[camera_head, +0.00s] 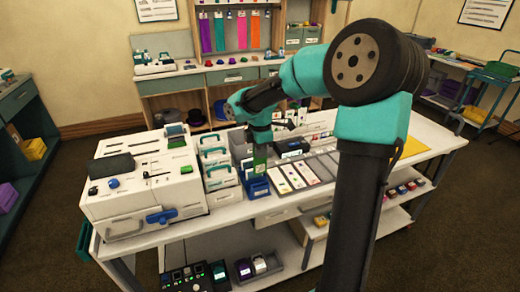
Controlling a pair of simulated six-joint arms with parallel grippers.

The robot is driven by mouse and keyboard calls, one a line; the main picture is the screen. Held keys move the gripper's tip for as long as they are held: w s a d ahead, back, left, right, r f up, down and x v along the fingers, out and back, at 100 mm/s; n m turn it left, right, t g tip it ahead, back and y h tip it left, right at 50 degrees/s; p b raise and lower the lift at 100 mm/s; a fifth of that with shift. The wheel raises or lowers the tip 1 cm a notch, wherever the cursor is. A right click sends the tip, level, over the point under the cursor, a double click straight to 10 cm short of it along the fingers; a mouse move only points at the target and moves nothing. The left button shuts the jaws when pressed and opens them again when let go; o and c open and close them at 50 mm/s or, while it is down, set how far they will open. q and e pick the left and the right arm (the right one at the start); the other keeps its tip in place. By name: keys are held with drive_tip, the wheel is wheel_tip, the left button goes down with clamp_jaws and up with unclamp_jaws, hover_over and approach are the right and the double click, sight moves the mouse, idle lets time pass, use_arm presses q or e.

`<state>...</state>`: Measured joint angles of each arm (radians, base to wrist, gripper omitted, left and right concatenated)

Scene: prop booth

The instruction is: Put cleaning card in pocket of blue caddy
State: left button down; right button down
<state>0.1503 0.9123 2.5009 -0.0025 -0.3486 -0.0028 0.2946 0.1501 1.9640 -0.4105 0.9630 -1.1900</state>
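A green card (259,158) stands upright beneath my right gripper (260,145). The gripper points down from above, and its fingers appear closed on the card's top edge, though they are small and dark here. The blue caddy (257,189) stands on the white table directly below the card. The card's lower end overlaps the caddy's top in the picture; I cannot tell how deep it sits in a pocket. My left gripper is not in view.
White caddies with teal handles (219,178) stand close to the left of the blue caddy. A large white machine (140,190) fills the table's left end. A row of flat trays with cards (300,174) lies to the right. My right arm hides part of the table.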

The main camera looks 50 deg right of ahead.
sight(260, 161)
drive_tip(key=shift+f, duration=2.1)
drive_tip(key=shift+f, duration=3.2)
drive_tip(key=c, duration=1.2)
unclamp_jaws()
drive_tip(key=shift+r, duration=0.1)
wheel_tip(260, 161, up, 17)
drive_tip(key=shift+r, duration=0.15)
